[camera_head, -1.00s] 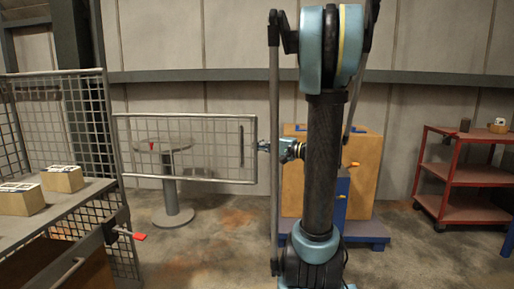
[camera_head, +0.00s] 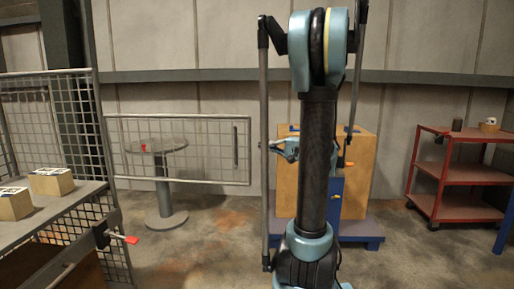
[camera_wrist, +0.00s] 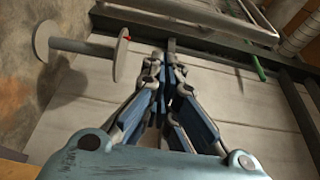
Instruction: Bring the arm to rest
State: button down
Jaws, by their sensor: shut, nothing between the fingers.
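My arm stands upright in the middle of the head view, its dark forearm crossing the scene. My gripper (camera_head: 276,144) shows beside the arm, partly covered by a thin rod of my arm, and points left. In the wrist view my gripper (camera_wrist: 170,62) has its blue-padded fingers together at the tips, with nothing seen between them. It is in the air and touches nothing that I can see.
A mesh gate (camera_head: 205,152) and a round table (camera_head: 166,190) stand left of my arm. A mesh-sided shelf (camera_head: 70,207) with boxes is at far left. A wooden crate (camera_head: 357,165) is behind my arm; a red trolley (camera_head: 470,175) stands at right.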

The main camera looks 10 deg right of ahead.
jog(key=v, duration=0.5)
jog(key=s+a+f+n+g+h, duration=0.3)
jog(key=s+a+f+g+h, duration=0.3)
jog(key=s+a+f, duration=0.5)
jog(key=s+d+f+n+h, duration=0.1)
jog(key=s+d+f+h, duration=0.3)
jog(key=s, duration=0.3)
jog(key=s+d+f+n+g+h, duration=0.1)
jog(key=s+d+f+n+h, duration=0.1)
jog(key=s+d+f+h, duration=0.3)
jog(key=s+d+f, duration=0.1)
jog(key=s+f, duration=0.1)
jog(key=s, duration=0.1)
jog(key=shift+d+f+n, duration=0.3)
